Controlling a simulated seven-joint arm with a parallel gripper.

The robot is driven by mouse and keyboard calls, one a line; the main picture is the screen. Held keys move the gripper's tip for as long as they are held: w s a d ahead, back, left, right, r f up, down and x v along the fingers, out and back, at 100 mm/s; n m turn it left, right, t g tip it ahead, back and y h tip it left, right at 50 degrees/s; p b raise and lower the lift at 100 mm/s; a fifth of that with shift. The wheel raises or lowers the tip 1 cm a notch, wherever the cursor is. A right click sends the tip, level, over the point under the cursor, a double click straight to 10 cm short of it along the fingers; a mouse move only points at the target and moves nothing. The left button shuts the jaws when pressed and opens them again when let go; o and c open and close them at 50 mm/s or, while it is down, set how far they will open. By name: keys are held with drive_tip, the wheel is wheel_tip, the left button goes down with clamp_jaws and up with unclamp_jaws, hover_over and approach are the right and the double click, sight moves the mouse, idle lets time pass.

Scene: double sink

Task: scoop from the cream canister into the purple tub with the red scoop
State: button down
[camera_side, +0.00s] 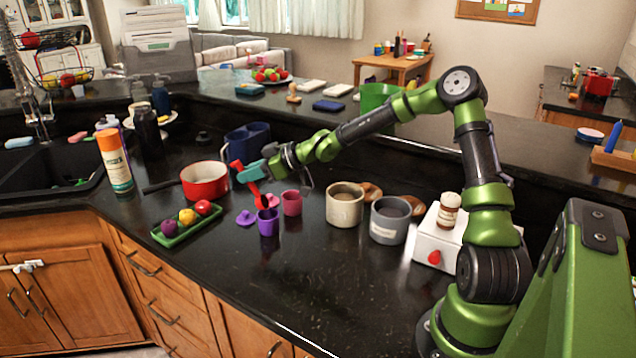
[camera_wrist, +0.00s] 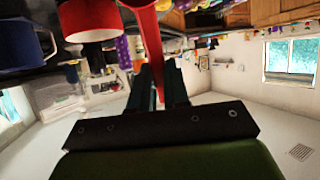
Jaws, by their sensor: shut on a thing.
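My gripper (camera_side: 250,172) has teal fingers and is shut on the red scoop (camera_side: 257,194), which also shows between the fingers in the wrist view (camera_wrist: 150,45). The scoop slants downward, its lower end just above or at the mouth of the purple tub (camera_side: 268,224). I cannot tell whether they touch or whether the scoop holds anything. The purple tub stands upright on the dark counter. The cream canister (camera_side: 344,207) stands open to the right, with brownish contents near its top.
A pink cup (camera_side: 292,204) stands right beside the tub, and a purple lid (camera_side: 245,218) lies to its left. A red pot (camera_side: 205,183), a green tray of produce (camera_side: 186,226) and a grey canister (camera_side: 389,222) are nearby. The front counter is clear.

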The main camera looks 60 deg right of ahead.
sight(239, 163)
idle(0.4)
drive_tip(key=shift+r, duration=2)
drive_tip(key=shift+s+a, duration=0.1)
drive_tip(key=shift+a, duration=0.15)
drive_tip(key=s+a+r+m+h, duration=0.1)
drive_tip(key=s+a+r, duration=0.7)
drive_tip(key=s+r, duration=0.5)
drive_tip(key=shift+a+m+t+h, duration=0.25)
drive_tip(key=shift+m+t+h, duration=0.05)
drive_tip(key=shift+h, duration=0.1)
drive_tip(key=shift+r, duration=0.1)
